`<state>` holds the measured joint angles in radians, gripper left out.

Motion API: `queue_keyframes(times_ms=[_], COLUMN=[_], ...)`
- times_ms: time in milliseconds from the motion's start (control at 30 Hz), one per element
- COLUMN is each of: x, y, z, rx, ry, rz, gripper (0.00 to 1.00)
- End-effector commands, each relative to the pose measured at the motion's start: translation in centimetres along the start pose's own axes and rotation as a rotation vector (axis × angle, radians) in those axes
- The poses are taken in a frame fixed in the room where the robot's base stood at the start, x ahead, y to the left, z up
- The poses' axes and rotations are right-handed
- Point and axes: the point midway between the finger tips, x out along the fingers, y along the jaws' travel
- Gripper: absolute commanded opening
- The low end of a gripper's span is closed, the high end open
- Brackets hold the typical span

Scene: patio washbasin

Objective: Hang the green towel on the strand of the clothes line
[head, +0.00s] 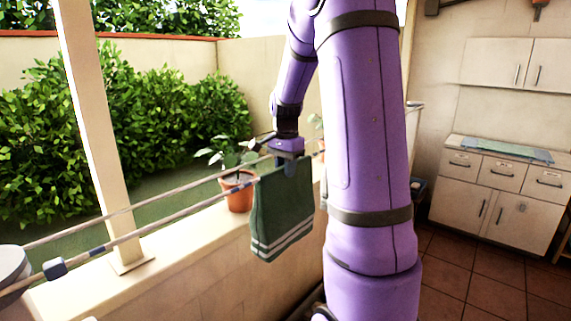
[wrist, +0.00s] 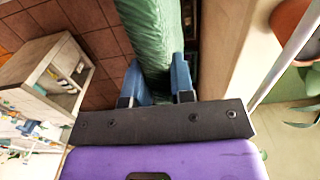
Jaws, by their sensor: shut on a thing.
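The green towel (head: 282,215), with pale stripes near its lower edge, hangs down from my gripper (head: 290,163) in the head view. In the wrist view the towel (wrist: 155,35) lies between the two blue fingers of my gripper (wrist: 157,65), which are shut on it. The clothes line has two strands. The near strand (head: 160,223) runs from lower left up to the towel and is hidden behind it. The far strand (head: 130,208) runs up toward my gripper. Whether the towel touches either strand cannot be told.
A potted plant (head: 239,192) stands on the low wall (head: 190,246) just left of the towel. A post (head: 97,140) rises at the left. A cabinet (head: 495,195) stands at the right beyond open tiled floor (head: 480,265). My arm hides the middle.

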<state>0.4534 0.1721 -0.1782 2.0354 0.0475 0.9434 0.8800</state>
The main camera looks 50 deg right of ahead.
Motion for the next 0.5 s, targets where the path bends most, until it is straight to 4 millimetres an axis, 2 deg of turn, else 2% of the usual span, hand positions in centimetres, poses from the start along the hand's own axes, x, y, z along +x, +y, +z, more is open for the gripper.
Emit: queue_keyframes(times_ms=[267,300,400,500], x=[0.06,0.06,0.06,0.06], y=[-0.01,-0.01,-0.01,-0.01], z=[-0.01,0.00,0.00,0.00], rx=[0.000,0.000,0.000,0.000], ry=[0.000,0.000,0.000,0.000], rz=[0.000,0.000,0.000,0.000], gripper=[0.00,0.30,0.53,0.53])
